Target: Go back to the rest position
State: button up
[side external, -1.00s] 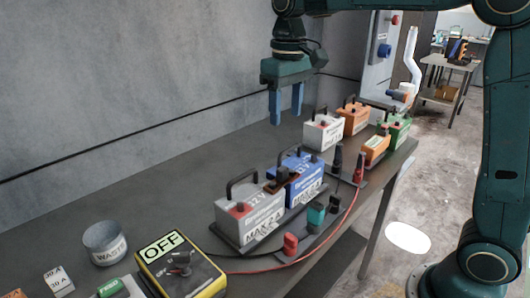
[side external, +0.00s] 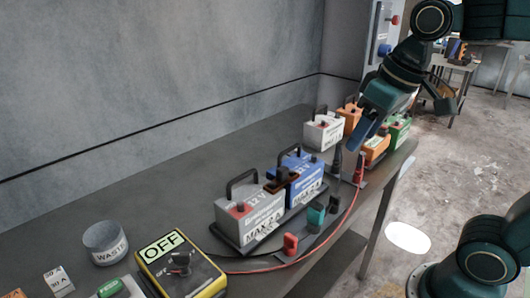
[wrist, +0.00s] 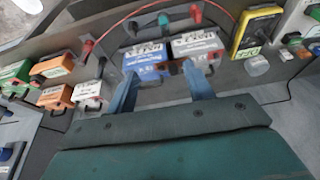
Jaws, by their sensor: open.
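My gripper (side external: 369,131) is open and empty in the side external view, tilted in the air over the far end of the bench near the orange and white batteries. In the wrist view my gripper (wrist: 162,92) shows two blue fingers spread apart with nothing between them. The bench (side external: 170,190) below carries the batteries. A grey battery (side external: 250,215) and a blue battery (side external: 300,177) stand side by side on a dark tray in the side external view, apart from my gripper.
A white battery (side external: 323,132), an orange one (side external: 376,148) and a green one (side external: 400,131) stand at the far end. A yellow switch box (side external: 182,270) reading OFF and a waste cup (side external: 104,242) are near. Red and black cables cross the bench edge.

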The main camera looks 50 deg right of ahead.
jog(key=s+f+t, duration=0.1)
jog(key=s+f, duration=0.3)
jog(key=s, duration=0.2)
jog(key=shift+s+d+f+t, duration=0.15)
jog(key=shift+s+d+t, duration=0.05)
jog(key=shift+s+t, duration=0.1)
